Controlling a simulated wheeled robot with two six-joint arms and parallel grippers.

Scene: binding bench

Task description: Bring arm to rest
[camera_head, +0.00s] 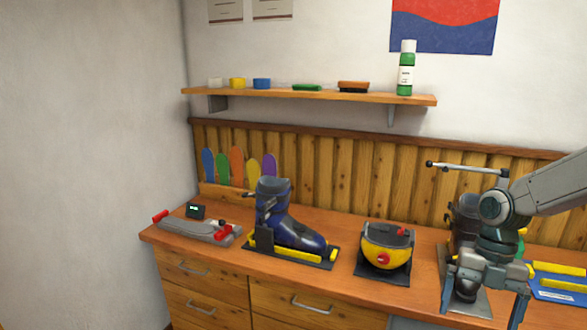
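My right arm comes in from the right edge. Its gripper (483,300) points down at the right part of the wooden bench (340,282), with its two fingers spread wide apart. A dark device (465,212) with a grey base plate stands behind the gripper and is partly hidden by it. I cannot tell whether the fingers touch it, but I see nothing held. My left arm and gripper are not in view.
A blue ski boot (290,232) stands in a holder at middle left. A yellow-black device (386,246) stands right of it. A grey tool with red knobs (196,229) lies at far left. A shelf (320,95) holds a green bottle (405,70) above.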

